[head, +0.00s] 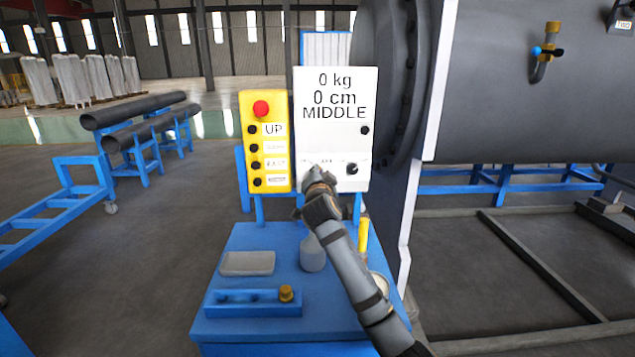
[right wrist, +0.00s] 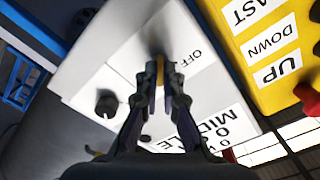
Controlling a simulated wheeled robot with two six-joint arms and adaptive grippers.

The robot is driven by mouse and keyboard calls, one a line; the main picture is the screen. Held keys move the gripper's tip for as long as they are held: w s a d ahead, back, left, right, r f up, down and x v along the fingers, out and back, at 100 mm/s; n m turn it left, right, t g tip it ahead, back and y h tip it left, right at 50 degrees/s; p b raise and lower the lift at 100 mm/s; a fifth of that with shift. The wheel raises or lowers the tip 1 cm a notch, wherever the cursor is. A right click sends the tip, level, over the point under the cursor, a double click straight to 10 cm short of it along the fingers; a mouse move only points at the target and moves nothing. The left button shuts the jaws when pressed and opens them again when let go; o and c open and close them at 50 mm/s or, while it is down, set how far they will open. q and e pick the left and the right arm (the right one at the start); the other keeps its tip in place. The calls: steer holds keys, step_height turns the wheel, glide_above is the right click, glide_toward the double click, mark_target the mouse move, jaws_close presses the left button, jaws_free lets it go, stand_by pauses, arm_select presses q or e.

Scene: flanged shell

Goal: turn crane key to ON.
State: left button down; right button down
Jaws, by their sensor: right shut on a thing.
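The white control panel (head: 331,100) stands upright behind the blue cart and reads "0 kg", "0 cm", "MIDDLE". My right gripper (head: 316,180) is at the panel's lower left and covers the crane key there. In the right wrist view my right gripper (right wrist: 160,90) has its fingers close together around a small yellow-orange piece, the key (right wrist: 160,68), against the panel face (right wrist: 115,62). An "OFF" label (right wrist: 195,57) shows beside the fingertips. The key's exact angle is hard to tell. My left gripper is not in view.
A dark knob (head: 351,168) sits right of the gripper on the panel. A yellow button box (head: 264,142) with a red button (head: 261,108) adjoins the panel at left. The blue cart (head: 225,325) holds a bottle (head: 312,254) and a grey block (head: 247,263). A large flanged shell (head: 510,90) stands at right.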

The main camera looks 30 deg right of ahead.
steer(key=shift+m, duration=0.3)
steer(key=c, duration=1.5)
jaws_free()
steer(key=v, duration=1.2)
steer(key=shift+f, duration=0.1)
